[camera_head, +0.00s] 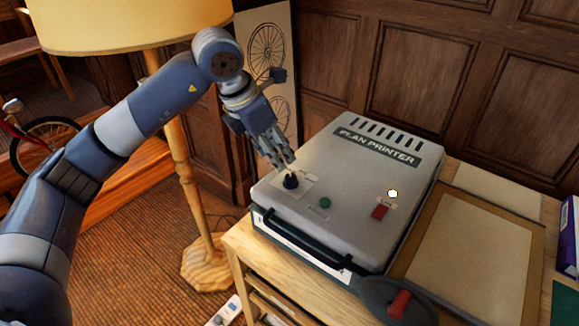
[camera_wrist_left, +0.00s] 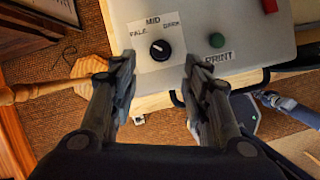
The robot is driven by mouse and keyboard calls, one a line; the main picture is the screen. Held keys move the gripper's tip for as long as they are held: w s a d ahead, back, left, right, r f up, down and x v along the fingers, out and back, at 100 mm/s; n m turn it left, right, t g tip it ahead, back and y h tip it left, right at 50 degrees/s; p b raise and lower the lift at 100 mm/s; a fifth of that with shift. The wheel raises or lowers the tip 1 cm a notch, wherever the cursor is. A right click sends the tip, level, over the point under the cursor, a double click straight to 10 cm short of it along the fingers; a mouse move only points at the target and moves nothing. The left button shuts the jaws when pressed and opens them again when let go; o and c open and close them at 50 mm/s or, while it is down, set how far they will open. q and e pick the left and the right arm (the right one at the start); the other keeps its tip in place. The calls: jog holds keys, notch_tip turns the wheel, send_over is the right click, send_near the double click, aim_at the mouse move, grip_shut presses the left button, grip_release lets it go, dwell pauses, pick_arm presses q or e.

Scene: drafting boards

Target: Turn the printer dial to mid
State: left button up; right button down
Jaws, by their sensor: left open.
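The plan printer (camera_head: 350,180) is a light grey box on a wooden table. Its black dial (camera_head: 291,181) is a round knob on a white label at the near left of the lid. In the left wrist view, the dial (camera_wrist_left: 160,50) sits on a label (camera_wrist_left: 148,67) with MID at the top, what reads as PALE at left and DARK at right. A small pale mark shows on the knob's upper left side. My left gripper (camera_head: 281,160) is open just above and behind the dial. In the wrist view its fingers stand on either side of the dial, apart from it. My right gripper is out of view.
A green button (camera_head: 325,202) and a red switch (camera_head: 380,211) with a lit lamp (camera_head: 392,193) are on the lid. A dark handle (camera_head: 300,243) runs along the front. A lamp (camera_head: 180,160) stands left; a drawing board (camera_head: 470,260) lies right.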

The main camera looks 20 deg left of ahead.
aim_at(290, 176)
pick_arm(q)
jog(key=x, duration=0.5)
jog(key=shift+d+f+p, duration=0.1)
jog(key=shift+f+p, duration=0.05)
jog(key=shift+p, duration=0.2)
jog(key=x, duration=0.3)
jog(key=shift+w+f, duration=0.1)
jog(key=shift+f, duration=0.15)
grip_shut()
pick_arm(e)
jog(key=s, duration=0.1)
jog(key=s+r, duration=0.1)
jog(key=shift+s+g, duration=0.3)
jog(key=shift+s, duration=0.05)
